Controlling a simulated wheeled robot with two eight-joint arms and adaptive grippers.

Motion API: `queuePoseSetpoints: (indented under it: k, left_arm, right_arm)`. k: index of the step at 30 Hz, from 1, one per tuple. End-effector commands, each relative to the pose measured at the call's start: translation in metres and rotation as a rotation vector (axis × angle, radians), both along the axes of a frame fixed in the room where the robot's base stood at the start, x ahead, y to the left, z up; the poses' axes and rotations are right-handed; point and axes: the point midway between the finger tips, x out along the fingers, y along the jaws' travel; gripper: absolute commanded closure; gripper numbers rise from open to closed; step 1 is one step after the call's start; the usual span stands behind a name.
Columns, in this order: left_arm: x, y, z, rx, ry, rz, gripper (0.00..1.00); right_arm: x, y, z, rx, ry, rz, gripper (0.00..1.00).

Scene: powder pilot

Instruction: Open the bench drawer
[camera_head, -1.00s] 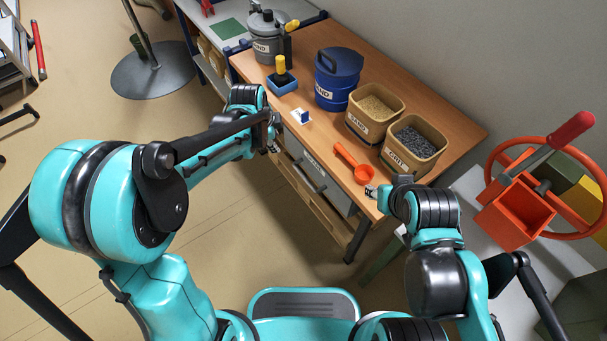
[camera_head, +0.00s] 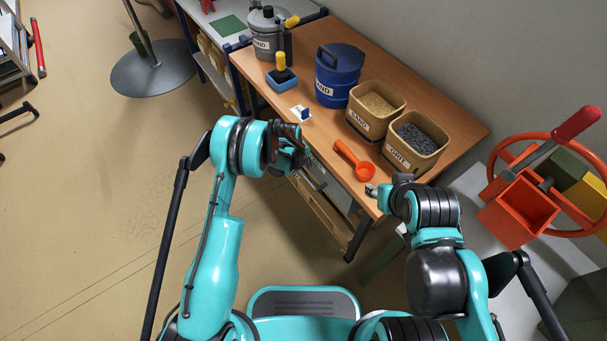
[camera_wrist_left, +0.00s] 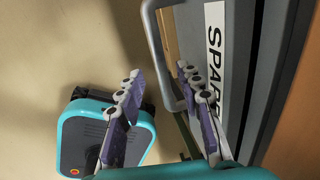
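The bench drawer has a grey front (camera_head: 341,198), under the near edge of the wooden bench top (camera_head: 330,143). In the left wrist view its front (camera_wrist_left: 255,85) bears a white label reading "SPAR…", and a grey bar handle (camera_wrist_left: 153,40) stands out from it. My left gripper (camera_head: 292,157) hides part of the drawer in the head view. In the left wrist view that gripper (camera_wrist_left: 159,70) is open, with the handle between its fingers in the picture; no grip on it shows. My right gripper (camera_head: 371,190) is at the bench's near right edge; its fingers are too small to read.
On the bench are an orange scoop (camera_head: 356,163) near my right gripper, a sand bin (camera_head: 372,125), a grit bin (camera_head: 409,158), a blue drum (camera_head: 334,92) and a blue tray (camera_head: 282,84). A red hopper with a wheel (camera_head: 517,211) stands right.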

Motion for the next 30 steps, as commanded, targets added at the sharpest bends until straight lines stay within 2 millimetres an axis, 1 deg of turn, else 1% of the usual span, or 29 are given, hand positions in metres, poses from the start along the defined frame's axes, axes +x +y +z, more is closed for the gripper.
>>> queuePoseSetpoints:
  k: [1,3,6,9,16,17,18,20,21,30]
  left_arm:
    - [0.001,-0.002,-0.011,0.0,0.0,0.0,0.64]
    - [0.002,-0.003,-0.02,0.0,0.0,0.0,0.64]
    - [0.003,-0.004,-0.027,0.001,-0.001,0.0,0.64]
    - [0.004,-0.005,-0.031,0.0,-0.001,0.001,0.64]
    - [0.004,-0.005,-0.03,0.0,-0.001,0.001,0.64]
    - [0.004,-0.005,-0.03,0.0,-0.001,0.001,0.69]
    - [0.004,-0.005,-0.03,0.0,0.0,0.002,0.8]
    - [0.004,-0.005,-0.03,0.0,0.0,0.002,0.96]
    - [0.004,-0.005,-0.03,0.0,0.0,0.002,1.0]
    - [0.004,-0.005,-0.03,0.0,0.0,0.002,1.0]
  right_arm:
    - [0.0,0.0,-0.006,0.0,0.0,0.0,0.6]
    - [0.0,0.0,-0.01,0.0,0.0,0.0,0.6]
    - [0.0,0.0,-0.013,0.0,0.0,0.0,0.6]
    - [0.0,0.0,-0.013,0.0,0.0,0.0,0.6]
    - [0.0,0.0,-0.013,0.0,0.0,0.0,0.6]
    - [0.0,0.0,-0.013,0.0,0.0,0.0,0.6]
    - [0.0,0.0,-0.013,0.0,0.0,0.0,0.6]
    - [0.0,0.0,-0.013,0.0,0.0,0.0,0.6]
    - [0.0,0.0,-0.013,0.0,0.0,0.0,0.6]
    - [0.0,0.0,-0.013,0.0,0.0,0.0,0.6]
